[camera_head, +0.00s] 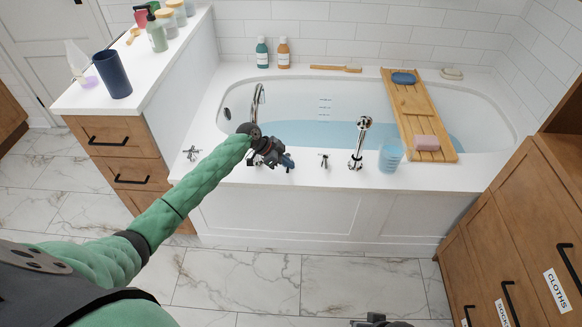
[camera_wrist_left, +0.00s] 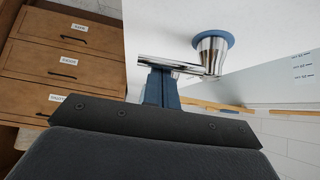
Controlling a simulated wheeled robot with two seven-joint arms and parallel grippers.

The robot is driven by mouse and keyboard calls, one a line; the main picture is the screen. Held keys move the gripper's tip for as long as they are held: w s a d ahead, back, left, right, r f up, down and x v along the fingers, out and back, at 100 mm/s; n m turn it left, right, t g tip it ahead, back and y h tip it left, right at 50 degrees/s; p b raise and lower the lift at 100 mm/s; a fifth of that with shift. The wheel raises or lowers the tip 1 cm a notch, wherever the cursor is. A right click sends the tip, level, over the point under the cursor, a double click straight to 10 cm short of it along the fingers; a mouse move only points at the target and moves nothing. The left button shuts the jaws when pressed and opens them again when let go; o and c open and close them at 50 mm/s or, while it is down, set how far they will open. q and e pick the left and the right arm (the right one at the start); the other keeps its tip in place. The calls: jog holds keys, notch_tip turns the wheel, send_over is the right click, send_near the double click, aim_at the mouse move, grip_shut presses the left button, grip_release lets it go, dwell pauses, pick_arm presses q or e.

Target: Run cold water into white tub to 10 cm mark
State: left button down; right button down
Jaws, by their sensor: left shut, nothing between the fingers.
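The white tub (camera_head: 340,90) holds pale blue water (camera_head: 335,132). Several small level marks (camera_head: 324,106) show on its far wall above the waterline, too small to read. A chrome spout (camera_head: 258,94) curves over its left part; I cannot make out a stream. My left gripper (camera_head: 277,159) is at the tub's front rim, shut and empty, covering the tap there. In the left wrist view, a chrome tap with a blue ring (camera_wrist_left: 213,43) has a lever (camera_wrist_left: 168,65) right at my gripper's fingers (camera_wrist_left: 161,88); I cannot tell whether they touch. My right gripper barely shows at the bottom edge (camera_head: 379,321).
A cross handle (camera_head: 192,153), another tap handle (camera_head: 323,160), a hand shower (camera_head: 360,140) and a blue cup (camera_head: 391,155) stand along the front rim. A wooden caddy (camera_head: 412,102) spans the tub. Cabinets flank both sides. The marble floor ahead is clear.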

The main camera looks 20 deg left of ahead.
pick_arm(q)
jog(key=shift+s+a, duration=0.1)
jog(key=shift+a, duration=0.05)
pick_arm(e)
jog(key=shift+a+f, duration=0.1)
